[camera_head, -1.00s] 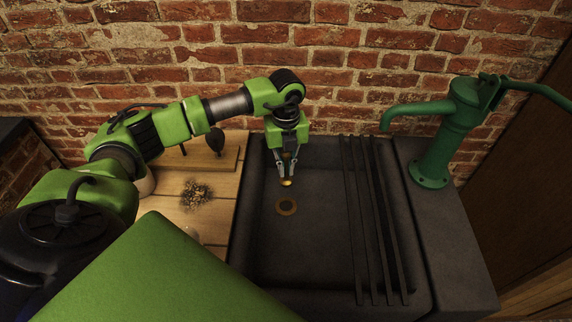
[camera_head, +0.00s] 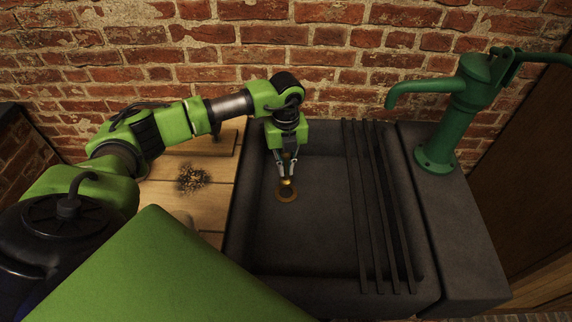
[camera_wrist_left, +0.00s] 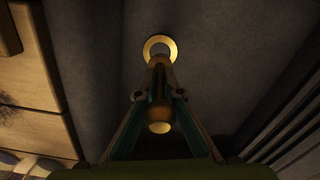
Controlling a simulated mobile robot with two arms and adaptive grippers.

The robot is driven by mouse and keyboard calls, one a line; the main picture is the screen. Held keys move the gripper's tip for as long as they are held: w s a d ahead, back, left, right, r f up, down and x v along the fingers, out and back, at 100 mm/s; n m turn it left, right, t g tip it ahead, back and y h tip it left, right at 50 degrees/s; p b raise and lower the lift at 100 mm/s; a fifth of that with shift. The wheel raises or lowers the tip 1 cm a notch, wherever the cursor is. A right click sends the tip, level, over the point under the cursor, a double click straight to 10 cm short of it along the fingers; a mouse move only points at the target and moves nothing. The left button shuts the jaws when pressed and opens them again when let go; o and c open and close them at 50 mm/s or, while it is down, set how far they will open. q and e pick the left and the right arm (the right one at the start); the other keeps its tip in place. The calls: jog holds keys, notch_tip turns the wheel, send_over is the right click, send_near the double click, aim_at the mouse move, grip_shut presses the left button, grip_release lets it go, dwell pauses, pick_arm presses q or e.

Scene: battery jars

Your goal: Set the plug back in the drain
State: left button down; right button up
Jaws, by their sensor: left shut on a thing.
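My left gripper (camera_head: 286,176) is shut on the plug (camera_head: 287,183), a small brass-coloured piece, above the stone sink (camera_head: 325,225). The drain (camera_head: 287,197) is a brass ring in the sink floor, just below the plug in the head view. In the left wrist view, the drain ring (camera_wrist_left: 149,44) shows beyond the fingertips, with the plug (camera_wrist_left: 158,62) overlapping its near edge. A rounded brass end shows between the fingers there. I cannot tell whether the plug touches the ring. My right gripper is not in view.
Dark bars (camera_head: 380,215) span the sink's right side. A green hand pump (camera_head: 452,115) stands on the right ledge. A wooden counter (camera_head: 165,195) with a small dark heap (camera_head: 193,179) lies left. A brick wall closes the back. The sink floor in front is clear.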

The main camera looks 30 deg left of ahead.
aim_at(286, 179)
pick_arm(q)
jog(key=shift+f+b, duration=1.75)
jog(key=shift+f, duration=0.9)
jog(key=c, duration=2.1)
grip_release()
jog(key=shift+f, duration=0.1)
